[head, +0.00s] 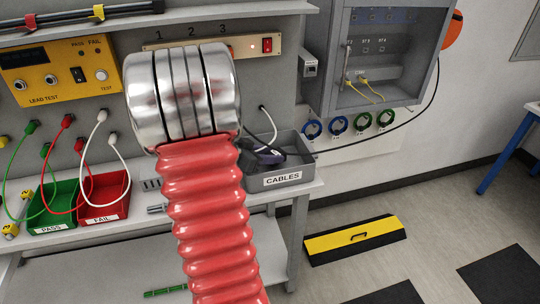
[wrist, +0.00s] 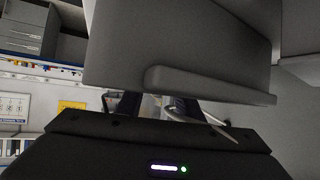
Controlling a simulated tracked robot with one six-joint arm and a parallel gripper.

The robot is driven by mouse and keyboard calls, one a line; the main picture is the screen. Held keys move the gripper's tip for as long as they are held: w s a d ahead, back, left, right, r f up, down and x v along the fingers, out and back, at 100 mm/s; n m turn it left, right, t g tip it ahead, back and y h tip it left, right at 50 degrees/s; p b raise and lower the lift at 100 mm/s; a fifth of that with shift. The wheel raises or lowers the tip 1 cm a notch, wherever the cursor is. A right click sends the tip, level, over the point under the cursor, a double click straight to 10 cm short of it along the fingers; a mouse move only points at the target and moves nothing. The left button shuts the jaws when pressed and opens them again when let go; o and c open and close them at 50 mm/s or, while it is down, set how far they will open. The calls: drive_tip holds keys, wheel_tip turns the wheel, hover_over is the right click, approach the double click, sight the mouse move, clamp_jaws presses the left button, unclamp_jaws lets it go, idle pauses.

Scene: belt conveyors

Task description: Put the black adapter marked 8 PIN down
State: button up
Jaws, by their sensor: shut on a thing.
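My gripper (wrist: 153,106) shows in the wrist view as two dark fingers, partly covered by a large grey surface in front of the camera. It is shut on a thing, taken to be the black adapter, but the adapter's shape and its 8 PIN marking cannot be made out.
A grey CABLES tray (head: 295,163) with dark contents stands at the bench's right end. A green PASS bin (head: 52,227) and a red FAIL bin (head: 103,211) stand left. A yellow LEAD TEST box (head: 60,68) and an open grey cabinet (head: 330,70) are behind.

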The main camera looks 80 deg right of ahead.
drive_tip(key=shift+f, duration=0.2)
drive_tip(key=o, duration=1.1)
drive_tip(key=shift+r, duration=0.5)
drive_tip(key=v, duration=1.2)
drive_tip(key=shift+r, duration=0.15)
